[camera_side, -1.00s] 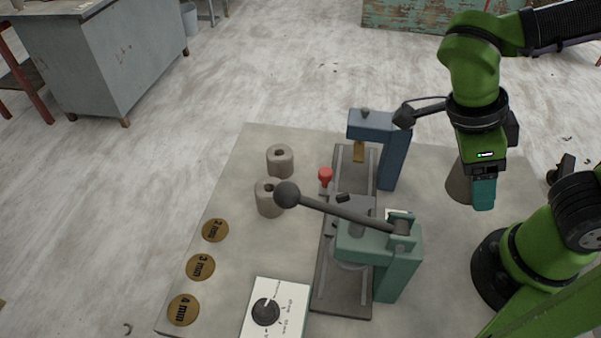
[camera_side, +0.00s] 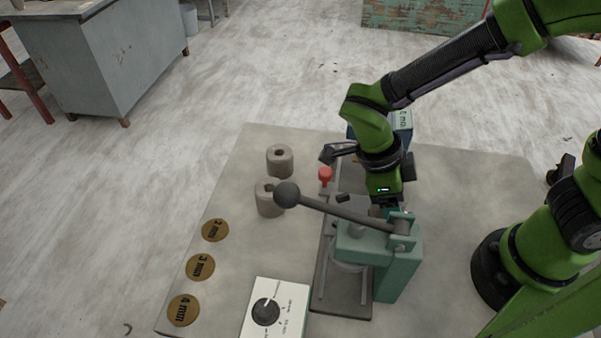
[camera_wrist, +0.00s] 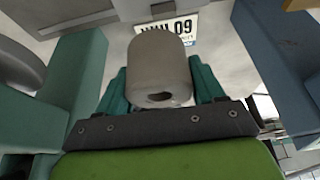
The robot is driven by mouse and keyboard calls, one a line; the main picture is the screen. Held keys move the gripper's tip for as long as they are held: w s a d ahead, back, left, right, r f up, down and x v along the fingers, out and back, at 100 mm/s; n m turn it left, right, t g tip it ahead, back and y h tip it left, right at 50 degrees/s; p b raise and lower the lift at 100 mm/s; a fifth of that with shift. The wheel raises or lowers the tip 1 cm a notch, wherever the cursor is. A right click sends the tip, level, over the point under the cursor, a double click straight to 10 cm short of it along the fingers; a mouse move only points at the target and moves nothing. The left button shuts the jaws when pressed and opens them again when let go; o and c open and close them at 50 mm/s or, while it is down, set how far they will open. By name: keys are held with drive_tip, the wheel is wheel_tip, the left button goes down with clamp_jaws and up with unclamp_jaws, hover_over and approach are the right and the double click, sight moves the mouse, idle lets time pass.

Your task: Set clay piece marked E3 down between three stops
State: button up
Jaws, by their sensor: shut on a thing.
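My gripper (camera_wrist: 161,84) is shut on a grey clay cylinder (camera_wrist: 158,52) with a hole in its end, seen in the wrist view. Its two teal fingers press on either side; no E3 mark is readable. In the side view my gripper (camera_side: 388,207) is low behind the green lever press (camera_side: 398,270), which hides the fingertips and the held clay. Two other grey clay pieces (camera_side: 280,161) (camera_side: 268,201) stand on the table to the left. I cannot pick out the three stops in either view.
The green press's dark ball-ended lever (camera_side: 340,212) reaches left, close to my gripper. A blue press (camera_side: 403,120) stands behind my arm. A red knob (camera_side: 325,175) is left of it. Brass discs (camera_side: 201,267) and a white dial box (camera_side: 285,300) lie front left. A printed label (camera_wrist: 168,27) lies beyond the clay.

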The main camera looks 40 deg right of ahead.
drive_tip(key=w+a, duration=0.2)
drive_tip(key=w, duration=0.2)
drive_tip(key=shift+w+a+f, duration=0.2)
drive_tip(key=shift+w+a, duration=0.1)
drive_tip(key=shift+a, duration=0.1)
drive_tip(key=f, duration=0.2)
drive_tip(key=shift+w+a+f, duration=0.2)
drive_tip(key=shift+w+f, duration=0.15)
drive_tip(key=shift+f, duration=0.45)
drive_tip(key=shift+f, duration=0.1)
drive_tip(key=o, duration=1.2)
